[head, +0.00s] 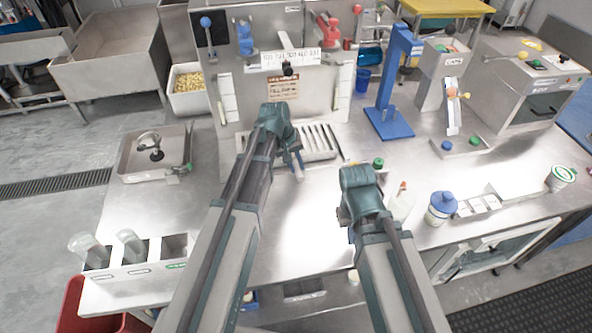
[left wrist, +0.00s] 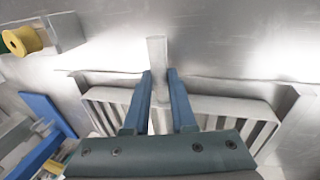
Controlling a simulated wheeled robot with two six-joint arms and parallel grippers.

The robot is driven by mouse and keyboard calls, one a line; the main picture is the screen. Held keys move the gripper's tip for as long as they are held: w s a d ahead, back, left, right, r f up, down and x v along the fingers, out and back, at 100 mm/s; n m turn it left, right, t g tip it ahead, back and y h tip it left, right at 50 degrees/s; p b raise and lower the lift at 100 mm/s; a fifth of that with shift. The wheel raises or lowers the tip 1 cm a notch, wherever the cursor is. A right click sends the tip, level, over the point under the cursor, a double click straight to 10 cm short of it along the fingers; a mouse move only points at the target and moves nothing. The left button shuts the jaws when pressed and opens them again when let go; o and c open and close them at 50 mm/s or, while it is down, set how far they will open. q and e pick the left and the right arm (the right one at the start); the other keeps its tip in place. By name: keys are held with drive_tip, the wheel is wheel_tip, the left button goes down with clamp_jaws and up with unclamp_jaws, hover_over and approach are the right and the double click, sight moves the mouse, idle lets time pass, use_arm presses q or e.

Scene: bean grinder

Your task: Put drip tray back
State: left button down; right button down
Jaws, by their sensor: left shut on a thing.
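The drip tray (head: 320,141) is a metal tray with parallel slats, at the foot of the upright steel dispenser panel (head: 305,98). In the left wrist view the slatted tray (left wrist: 222,112) lies between metal side edges, with its flat handle (left wrist: 157,55) pointing away from the slats. My left gripper (head: 296,164) is at the tray's front, and its blue fingers (left wrist: 162,82) are shut on the handle. Whether the tray is fully seated I cannot tell. My right gripper is mostly hidden under its wrist, above the front of the counter.
A blue stand (head: 388,122) and a white machine with a chute (head: 452,104) stand right of the tray. A blue-lidded jar (head: 441,208) is near the right arm. A cup holder (head: 140,268) is at front left. Bare counter (head: 300,215) lies between my arms.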

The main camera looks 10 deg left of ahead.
use_arm(q)
drive_tip(key=shift+f, duration=0.1)
use_arm(e)
drive_tip(key=shift+f, duration=0.15)
use_arm(q)
drive_tip(key=c, duration=0.7)
unclamp_jaws()
drive_tip(key=shift+c, duration=0.2)
drive_tip(key=shift+r, duration=0.25)
use_arm(e)
drive_tip(key=shift+r, duration=0.25)
use_arm(q)
drive_tip(key=p+v, duration=1.2)
drive_tip(key=s+d+m+g+y, duration=0.1)
drive_tip(key=s+d+m, duration=0.3)
drive_tip(key=s, duration=0.6)
drive_tip(key=s+d+m+y, duration=0.2)
drive_tip(key=s+d+m, duration=0.2)
drive_tip(key=s, duration=0.6)
drive_tip(key=shift+d+f+m+g+y, duration=0.3)
drive_tip(key=shift+d+f+g+y, duration=0.15)
drive_tip(key=shift+d, duration=0.45)
use_arm(e)
wheel_tip(320, 180, up, 11)
drive_tip(key=shift+r, duration=0.2)
